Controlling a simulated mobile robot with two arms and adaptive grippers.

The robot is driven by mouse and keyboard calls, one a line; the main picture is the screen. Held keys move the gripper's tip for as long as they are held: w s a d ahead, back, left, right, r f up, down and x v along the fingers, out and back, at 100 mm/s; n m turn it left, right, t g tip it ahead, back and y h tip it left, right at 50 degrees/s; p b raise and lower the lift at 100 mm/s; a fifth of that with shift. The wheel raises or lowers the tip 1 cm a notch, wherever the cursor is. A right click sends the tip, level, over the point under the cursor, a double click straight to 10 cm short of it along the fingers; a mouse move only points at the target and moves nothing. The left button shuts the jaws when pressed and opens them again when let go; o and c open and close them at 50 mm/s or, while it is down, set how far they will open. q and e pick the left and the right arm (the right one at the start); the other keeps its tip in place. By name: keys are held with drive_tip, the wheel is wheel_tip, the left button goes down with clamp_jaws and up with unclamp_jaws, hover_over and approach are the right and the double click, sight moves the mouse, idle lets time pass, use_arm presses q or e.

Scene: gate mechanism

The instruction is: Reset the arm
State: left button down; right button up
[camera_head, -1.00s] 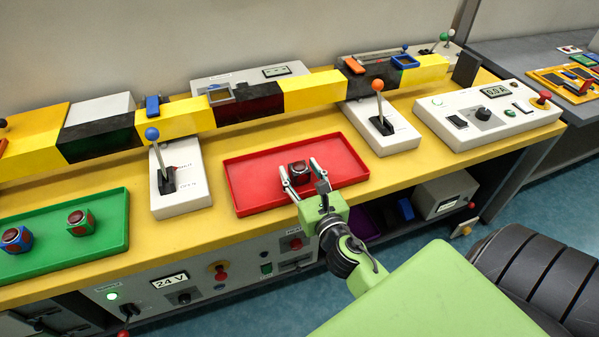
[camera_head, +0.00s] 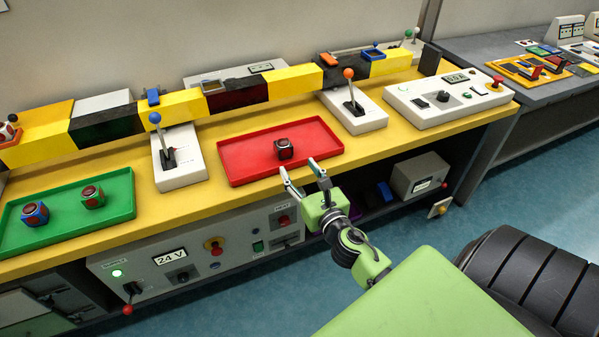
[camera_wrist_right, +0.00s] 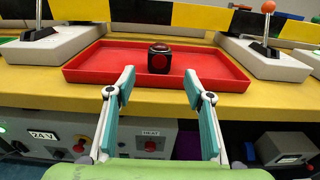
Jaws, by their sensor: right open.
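My right gripper (camera_head: 302,177) is open and empty, just off the front edge of the red tray. In the right wrist view its two teal-padded fingers (camera_wrist_right: 160,92) are spread apart. A dark cube with red round faces (camera_head: 284,149) sits in the red tray (camera_head: 236,174); it also shows in the right wrist view (camera_wrist_right: 159,58), beyond and between the fingertips, apart from them. My left gripper is not in view.
A blue-knobbed lever (camera_head: 160,140) stands left of the red tray and an orange-knobbed lever (camera_head: 352,95) to its right. A green tray (camera_head: 62,218) holds two cubes. A striped yellow-black barrier (camera_head: 291,83) runs behind. Blue floor is open in front.

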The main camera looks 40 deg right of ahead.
drive_tip(key=s+a+f+m+g, duration=0.1)
drive_tip(key=s+f+m+g, duration=0.1)
drive_tip(key=s+m, duration=0.35)
drive_tip(key=s+a+f+m+g+h, duration=0.1)
drive_tip(key=s+f+m+g, duration=0.15)
drive_tip(key=m, duration=0.55)
drive_tip(key=s+a+f+m+g, duration=0.1)
drive_tip(key=s+f+m+g, duration=0.25)
drive_tip(key=m, duration=0.35)
drive_tip(key=s+a+f+m+g+y, duration=0.3)
drive_tip(key=s+a+m+g+y, duration=0.25)
drive_tip(key=s+a+m, duration=0.75)
drive_tip(key=s+f+n+g, duration=0.1)
drive_tip(key=s+f, duration=0.1)
drive_tip(key=f, duration=1.1)
drive_tip(key=s+f+n, duration=0.1)
drive_tip(key=s+f, duration=0.1)
drive_tip(key=f, duration=1.1)
drive_tip(key=s+d+f+g, duration=0.1)
drive_tip(key=s+d+f, duration=0.1)
drive_tip(key=s+f, duration=1.4)
drive_tip(key=shift+s+d+f+h, duration=0.2)
drive_tip(key=shift+s+d+h, duration=0.1)
drive_tip(key=shift+h, duration=0.15)
drive_tip(key=shift+g, duration=0.25)
